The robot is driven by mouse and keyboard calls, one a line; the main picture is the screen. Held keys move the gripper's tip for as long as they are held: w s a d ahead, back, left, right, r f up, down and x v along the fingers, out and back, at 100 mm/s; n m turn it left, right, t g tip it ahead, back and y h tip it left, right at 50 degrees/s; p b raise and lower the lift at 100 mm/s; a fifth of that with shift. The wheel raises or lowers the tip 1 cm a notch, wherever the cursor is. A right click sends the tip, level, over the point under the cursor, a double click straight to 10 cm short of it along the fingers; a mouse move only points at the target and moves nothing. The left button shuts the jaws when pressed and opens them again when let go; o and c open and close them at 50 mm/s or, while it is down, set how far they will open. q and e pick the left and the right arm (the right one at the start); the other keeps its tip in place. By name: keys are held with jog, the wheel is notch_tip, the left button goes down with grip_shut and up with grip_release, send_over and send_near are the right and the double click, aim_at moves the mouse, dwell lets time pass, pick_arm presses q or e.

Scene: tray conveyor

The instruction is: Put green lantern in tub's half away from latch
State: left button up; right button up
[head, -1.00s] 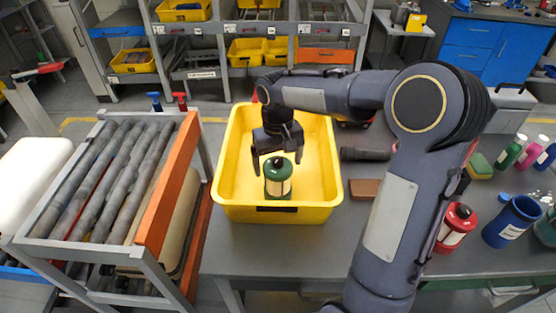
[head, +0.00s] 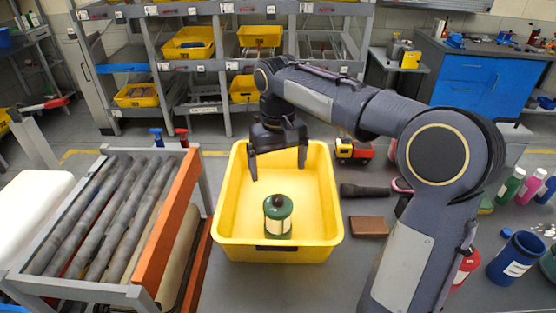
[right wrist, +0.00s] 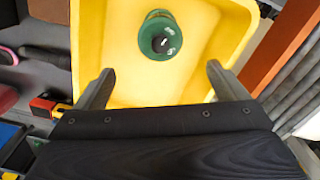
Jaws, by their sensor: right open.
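In the right wrist view the lantern (right wrist: 158,36) shows from above. My right gripper (head: 278,174) is open and empty, above the tub and behind the lantern, with its fingers apart from it. It also shows in the right wrist view (right wrist: 160,72). My left gripper is not in view.
A roller conveyor (head: 150,250) with an orange side rail stands left of the tub. Right of the tub are a toy truck (head: 355,150), a black torch (head: 365,191) and a brown block (head: 368,227). A red container (head: 466,264) and blue mug (head: 514,258) stand farther right.

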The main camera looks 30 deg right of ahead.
jog(key=s+a+f+t+y, duration=0.1)
jog(key=s+a+f+t, duration=0.1)
jog(key=s, duration=0.5)
jog(key=s+a+f+t+y, duration=0.1)
jog(key=s+a+f, duration=0.2)
jog(key=s, duration=0.4)
jog(key=s+a+f+t+y, duration=0.1)
jog(key=s+a+f+t, duration=0.1)
jog(key=s, duration=0.6)
jog(key=shift+a+f+t+y, duration=0.15)
jog(key=shift+f+t+y, duration=0.15)
jog(key=shift+y, duration=0.1)
jog(key=shift+s+r, duration=0.1)
jog(key=shift+c, duration=0.4)
